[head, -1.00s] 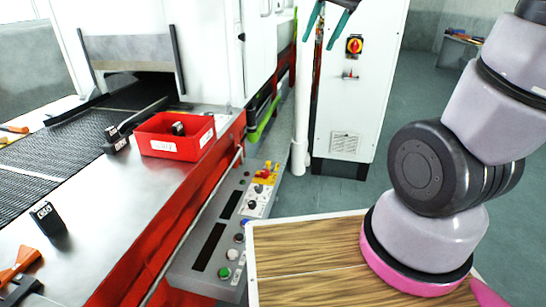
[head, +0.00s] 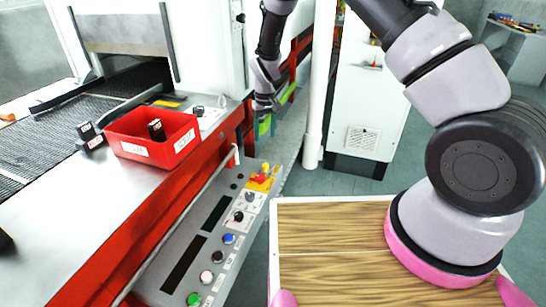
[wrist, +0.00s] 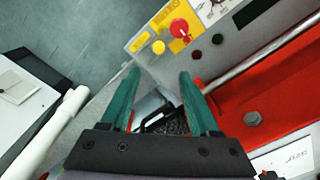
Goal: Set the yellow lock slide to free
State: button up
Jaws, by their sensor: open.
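The grey control panel (head: 232,215) runs along the side of the red-framed belt. At its far end a yellow patch (head: 262,178) carries a red knob. In the wrist view the patch shows with a red knob (wrist: 180,28) and a small round yellow part (wrist: 158,46). I cannot tell which yellow part is the lock slide or how it is set. My gripper (wrist: 160,73) points down with its two teal fingers apart and nothing between them. In the head view my gripper (head: 263,108) is beyond the panel's far end, apart from it; its fingertips are hard to make out.
A red tray (head: 128,150) with a dark item stands on the belt table's edge. A rail (head: 188,218) runs between table and panel. A white post (head: 318,90) and white cabinet (head: 368,115) stand behind. A wood-topped surface (head: 325,230) lies right of the panel.

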aim_at(266, 164)
notch_tip(266, 164, down, 14)
jog(key=shift+w+r, duration=0.1)
jog(key=shift+w, duration=0.05)
dwell(0.3)
jog(key=shift+c, duration=0.4)
grip_shut()
dwell(1.1)
